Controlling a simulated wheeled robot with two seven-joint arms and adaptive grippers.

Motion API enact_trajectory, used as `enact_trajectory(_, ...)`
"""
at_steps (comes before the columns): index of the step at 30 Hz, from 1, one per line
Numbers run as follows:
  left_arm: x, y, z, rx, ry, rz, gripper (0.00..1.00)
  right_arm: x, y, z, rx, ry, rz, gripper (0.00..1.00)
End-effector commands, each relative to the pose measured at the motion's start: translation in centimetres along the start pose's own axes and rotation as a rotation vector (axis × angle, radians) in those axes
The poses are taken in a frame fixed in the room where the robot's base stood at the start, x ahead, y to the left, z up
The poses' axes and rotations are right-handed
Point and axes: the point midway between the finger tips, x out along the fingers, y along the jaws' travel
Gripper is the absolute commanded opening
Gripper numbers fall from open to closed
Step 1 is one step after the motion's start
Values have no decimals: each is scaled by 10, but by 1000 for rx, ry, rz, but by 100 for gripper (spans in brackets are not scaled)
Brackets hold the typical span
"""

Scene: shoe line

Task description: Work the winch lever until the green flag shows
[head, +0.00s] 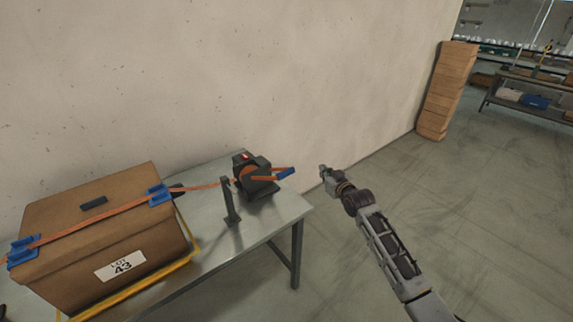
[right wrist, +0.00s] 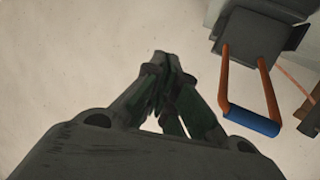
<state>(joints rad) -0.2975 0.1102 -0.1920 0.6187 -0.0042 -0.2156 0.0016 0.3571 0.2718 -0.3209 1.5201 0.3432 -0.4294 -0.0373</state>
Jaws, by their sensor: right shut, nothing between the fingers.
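The winch (head: 251,176) is a dark block at the right end of the table, against the wall. Its lever (head: 270,178) has orange arms and a blue grip (head: 285,173) that points right. A small red patch shows on top of the winch; I see no green. The right wrist view shows the winch (right wrist: 252,35) at the upper right, with the blue grip (right wrist: 252,121) hanging toward the picture's lower edge. My right gripper (head: 324,170) is shut and empty, to the right of the grip and apart from it; its fingers (right wrist: 165,62) meet in the wrist view. My left gripper is not seen.
An orange strap (head: 120,205) runs from the winch over a brown box (head: 60,245) marked LOT 43, with blue corner pieces. A dark post (head: 230,205) stands on the metal table (head: 250,232) beside the winch. Stacked cartons (head: 445,90) stand by the wall; the floor at right is clear.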

Motion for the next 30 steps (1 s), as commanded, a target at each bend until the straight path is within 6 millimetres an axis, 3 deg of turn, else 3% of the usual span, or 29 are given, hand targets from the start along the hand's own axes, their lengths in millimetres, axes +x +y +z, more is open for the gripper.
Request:
enact_trajectory(9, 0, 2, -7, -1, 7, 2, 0, -31, -54, -76, 21, 69, -119, 0)
enact_trajectory(18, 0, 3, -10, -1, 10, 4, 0, -68, -100, -126, 30, 89, -241, 0)
enact_trajectory(22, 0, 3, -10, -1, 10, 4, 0, -79, -115, -132, 27, 66, -290, 0)
enact_trajectory(30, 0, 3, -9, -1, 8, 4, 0, -82, -124, -113, 0, -15, -328, 0)
